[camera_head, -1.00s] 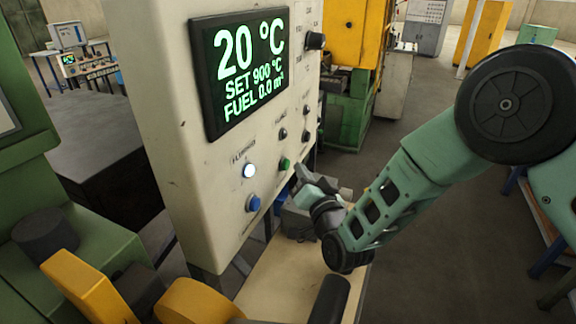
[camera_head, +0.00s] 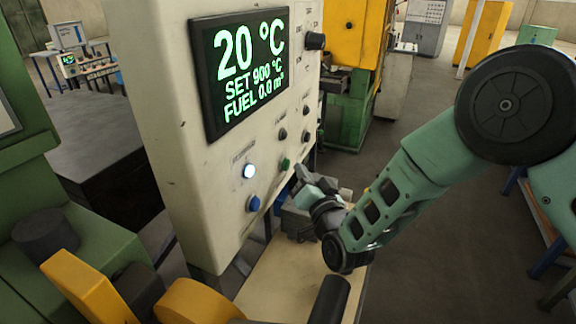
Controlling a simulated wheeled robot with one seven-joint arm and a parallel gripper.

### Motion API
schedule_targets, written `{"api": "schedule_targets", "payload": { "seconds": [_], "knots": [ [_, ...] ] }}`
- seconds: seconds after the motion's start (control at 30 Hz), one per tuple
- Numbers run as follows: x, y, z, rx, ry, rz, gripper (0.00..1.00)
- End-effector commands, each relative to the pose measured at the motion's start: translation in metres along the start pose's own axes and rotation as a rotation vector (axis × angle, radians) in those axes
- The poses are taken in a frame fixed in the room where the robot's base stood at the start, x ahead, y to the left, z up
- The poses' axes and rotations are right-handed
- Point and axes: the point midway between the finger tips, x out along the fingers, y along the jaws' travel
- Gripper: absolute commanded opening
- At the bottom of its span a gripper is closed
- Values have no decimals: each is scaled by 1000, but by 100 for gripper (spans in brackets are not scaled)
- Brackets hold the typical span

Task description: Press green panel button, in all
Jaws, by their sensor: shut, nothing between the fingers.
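The white control panel (camera_head: 165,130) stands upright in the middle left. Its screen (camera_head: 240,65) reads 20 °C, SET 900 °C, FUEL 0.0. The small green button (camera_head: 284,163) is on the lower right of the panel face. A lit white lamp (camera_head: 249,171) and a blue knob (camera_head: 254,204) are to its left. I cannot tell whether the fingertips touch the panel.
Black knobs (camera_head: 315,41) sit on the panel's right side. A beige tabletop (camera_head: 275,282) lies below the panel and my gripper. A green and yellow machine (camera_head: 352,105) stands behind. Open floor (camera_head: 430,240) is on the right.

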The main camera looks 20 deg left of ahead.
Motion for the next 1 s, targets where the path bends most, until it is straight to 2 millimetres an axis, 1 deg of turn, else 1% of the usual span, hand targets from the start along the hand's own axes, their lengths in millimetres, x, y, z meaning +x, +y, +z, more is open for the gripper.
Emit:
{"api": "schedule_targets", "payload": {
  "seconds": [0.57,1.0],
  "knots": [
    [0,0,0,0,0,0,0],
    [6,-4,5,0,0,0,0]
  ]
}}
